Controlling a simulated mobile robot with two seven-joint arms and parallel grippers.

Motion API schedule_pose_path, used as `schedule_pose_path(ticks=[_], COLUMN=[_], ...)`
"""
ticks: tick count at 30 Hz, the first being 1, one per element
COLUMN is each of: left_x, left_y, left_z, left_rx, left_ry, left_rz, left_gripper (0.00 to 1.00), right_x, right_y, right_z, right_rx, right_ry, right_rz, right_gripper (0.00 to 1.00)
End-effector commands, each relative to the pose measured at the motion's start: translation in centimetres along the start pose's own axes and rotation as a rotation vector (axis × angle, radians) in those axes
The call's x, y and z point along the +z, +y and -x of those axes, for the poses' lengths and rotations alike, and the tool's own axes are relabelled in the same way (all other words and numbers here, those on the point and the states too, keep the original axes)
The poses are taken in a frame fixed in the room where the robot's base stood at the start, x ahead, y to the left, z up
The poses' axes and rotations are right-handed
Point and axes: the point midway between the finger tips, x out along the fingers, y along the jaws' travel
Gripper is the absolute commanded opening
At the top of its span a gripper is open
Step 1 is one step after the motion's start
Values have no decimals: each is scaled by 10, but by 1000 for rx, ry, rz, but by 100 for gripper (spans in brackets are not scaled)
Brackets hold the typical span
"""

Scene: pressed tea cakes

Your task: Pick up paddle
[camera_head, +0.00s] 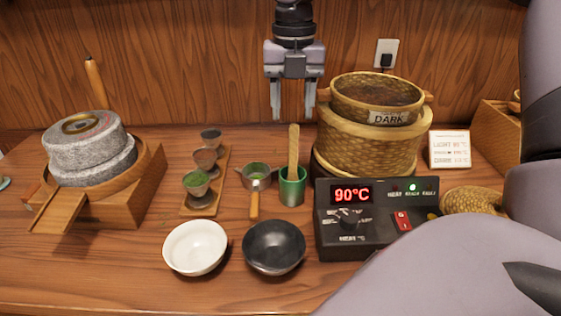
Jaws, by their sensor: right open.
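The paddle (294,148) is a light wooden flat stick standing nearly upright in a green cup (292,190) near the middle of the table. Its lower end is hidden inside the cup. My right gripper (293,108) hangs from above with its two fingers pointing down and apart. It is open and empty, and in the picture it shows just above the paddle's top. I cannot tell how far it is from the paddle in depth. My left gripper is not in view.
A woven steamer (367,150) and a heater box (376,246) stand right of the cup. A strainer (257,177) and a rack of small cups (222,172) are left. White (195,248) and black (273,248) bowls stand in front. A stone mill (88,150) is far left.

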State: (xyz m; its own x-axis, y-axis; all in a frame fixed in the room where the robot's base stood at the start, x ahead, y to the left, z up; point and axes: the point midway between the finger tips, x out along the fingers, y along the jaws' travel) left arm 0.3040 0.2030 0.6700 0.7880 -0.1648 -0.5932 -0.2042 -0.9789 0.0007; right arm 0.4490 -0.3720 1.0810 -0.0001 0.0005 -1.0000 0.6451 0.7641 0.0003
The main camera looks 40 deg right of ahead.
Motion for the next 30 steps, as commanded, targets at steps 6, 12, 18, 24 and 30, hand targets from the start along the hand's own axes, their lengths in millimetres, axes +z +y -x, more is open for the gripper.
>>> schedule_pose_path(ticks=[6, 12, 18, 24, 30], left_x=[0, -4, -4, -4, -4], left_y=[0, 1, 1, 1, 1], left_z=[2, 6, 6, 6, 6], left_rx=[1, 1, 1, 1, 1], left_ry=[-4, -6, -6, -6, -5], left_rz=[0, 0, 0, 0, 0], left_gripper=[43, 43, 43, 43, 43], right_x=[-1, -2, -2, -2, -2], right_y=[-1, -5, -4, -4, -4], right_z=[-22, -51, -70, -70, -70], right_rx=[-3, -2, -2, -1, -1], right_ry=[3, 5, 1, 0, 0], right_rz=[2, 1, 2, 1, 1], right_gripper=[49, 49, 49, 49, 0])
